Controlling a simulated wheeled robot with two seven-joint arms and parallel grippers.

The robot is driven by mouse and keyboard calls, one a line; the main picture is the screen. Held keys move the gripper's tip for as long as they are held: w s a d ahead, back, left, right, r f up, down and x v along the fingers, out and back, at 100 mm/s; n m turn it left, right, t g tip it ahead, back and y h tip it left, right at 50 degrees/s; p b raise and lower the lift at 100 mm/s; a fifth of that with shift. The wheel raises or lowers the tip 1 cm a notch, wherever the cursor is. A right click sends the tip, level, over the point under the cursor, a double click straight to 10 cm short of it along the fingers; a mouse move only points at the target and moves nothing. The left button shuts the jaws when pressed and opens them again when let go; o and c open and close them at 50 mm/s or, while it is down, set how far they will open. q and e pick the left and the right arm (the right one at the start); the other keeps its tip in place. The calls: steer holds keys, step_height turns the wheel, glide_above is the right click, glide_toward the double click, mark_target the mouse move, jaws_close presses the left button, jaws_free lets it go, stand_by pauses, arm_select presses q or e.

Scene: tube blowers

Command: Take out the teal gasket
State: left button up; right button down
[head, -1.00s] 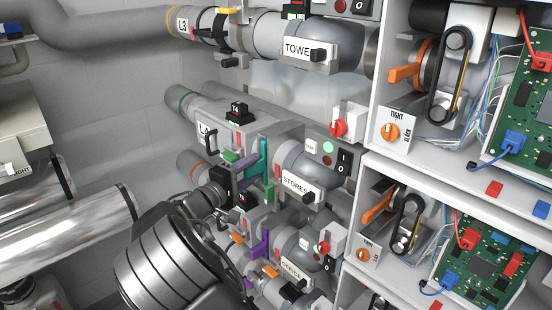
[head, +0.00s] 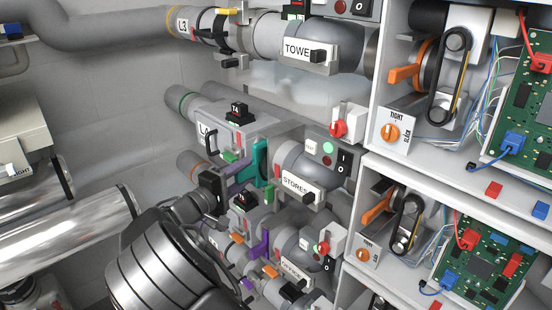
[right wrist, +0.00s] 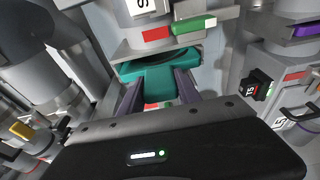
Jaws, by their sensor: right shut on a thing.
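The teal gasket (head: 260,160) is a flat plate with a tab, beside the grey pipe end just left of the STORES unit (head: 297,187). It also shows in the right wrist view (right wrist: 155,80), close to a grey pipe flange (right wrist: 150,45). My right gripper (head: 240,174) reaches in from the lower left, and its purple-grey fingers (right wrist: 160,92) are shut on the gasket's tab, one on each side. I cannot tell whether the gasket's disc is fully clear of the joint. My left gripper is not in view.
A lower pipe with a purple part (head: 258,245) sits close below. The white shelf (head: 375,165) with boards and wiring is at the right. Open wall space is at the left.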

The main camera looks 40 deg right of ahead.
steer(key=shift+a, duration=0.1)
stand_by(0.3)
steer(key=a, duration=0.8)
steer(key=shift+p, duration=0.45)
steer(key=shift+w, duration=0.1)
steer(key=a, duration=0.8)
steer(key=shift+p, duration=0.3)
stand_by(0.4)
